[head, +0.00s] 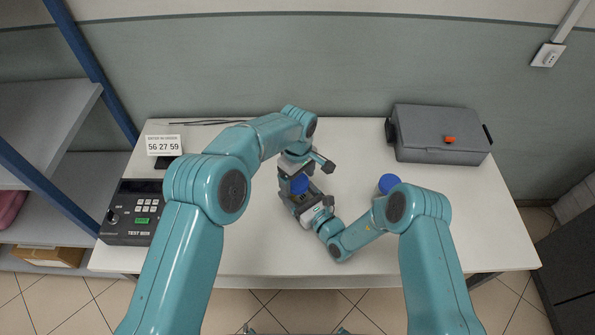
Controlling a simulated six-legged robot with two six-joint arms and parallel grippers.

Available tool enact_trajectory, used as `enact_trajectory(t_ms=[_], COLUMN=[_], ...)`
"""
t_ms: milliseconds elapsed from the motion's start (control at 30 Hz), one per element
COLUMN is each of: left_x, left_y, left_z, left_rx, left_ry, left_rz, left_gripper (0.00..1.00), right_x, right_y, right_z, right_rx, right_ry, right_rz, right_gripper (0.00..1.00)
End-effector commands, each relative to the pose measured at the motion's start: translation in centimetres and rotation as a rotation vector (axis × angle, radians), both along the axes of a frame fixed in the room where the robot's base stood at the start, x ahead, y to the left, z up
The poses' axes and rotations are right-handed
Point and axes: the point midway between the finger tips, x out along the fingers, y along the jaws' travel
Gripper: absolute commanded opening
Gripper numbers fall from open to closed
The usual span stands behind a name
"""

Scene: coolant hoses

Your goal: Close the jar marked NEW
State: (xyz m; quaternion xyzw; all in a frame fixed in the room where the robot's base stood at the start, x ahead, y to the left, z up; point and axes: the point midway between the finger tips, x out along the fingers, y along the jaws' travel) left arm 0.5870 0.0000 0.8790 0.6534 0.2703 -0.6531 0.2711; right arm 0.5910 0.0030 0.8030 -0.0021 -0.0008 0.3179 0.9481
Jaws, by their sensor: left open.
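A blue-lidded jar (300,184) stands near the middle of the table, its body mostly hidden by my grippers. My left gripper (295,174) comes down from above, open, with its fingers close to the blue lid; I cannot tell whether they touch it. My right gripper (299,197) reaches in low from the front right, with its dark fingers around or beside the jar's body. Whether they are closed on it is hidden. A second blue lid (389,183) shows to the right, partly behind my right arm. No NEW marking can be read on either.
A grey case (440,135) with an orange latch stands at the back right. A test box (132,212) and a small number display (164,145) stand at the left. Thin dark rods (205,122) lie at the back edge. The white table (480,215) is clear at the right front.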

Motion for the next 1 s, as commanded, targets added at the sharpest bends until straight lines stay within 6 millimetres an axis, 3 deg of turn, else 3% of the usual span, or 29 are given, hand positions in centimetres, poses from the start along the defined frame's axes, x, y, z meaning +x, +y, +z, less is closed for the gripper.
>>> enact_trajectory(t_ms=[233,400,567,667,1000], left_x=[0.01,0.01,0.01,0.01,0.0], left_y=[0.01,0.01,0.01,0.01,0.03], left_z=[-0.05,-0.02,-0.01,-0.02,-0.06], left_rx=[0.0,0.0,0.0,0.0,0.002], left_ry=[0.0,0.0,0.0,0.0,-0.002], left_rz=[0.0,0.0,-0.037,-0.186,-1.087], left_gripper=[0.86,0.31,0.29,0.29,0.29], right_x=[0.01,0.01,0.01,0.01,0.01], right_y=[-0.01,-0.01,-0.01,-0.01,-0.02], right_z=[-0.01,-0.01,-0.01,-0.01,-0.02], right_rx=[0.0,0.0,0.0,0.0,-0.001], right_ry=[0.0,0.0,0.0,0.0,0.001], right_rz=[0.0,0.0,0.0,0.0,-0.001], right_gripper=[0.0,0.0,0.0,0.0,0.0])
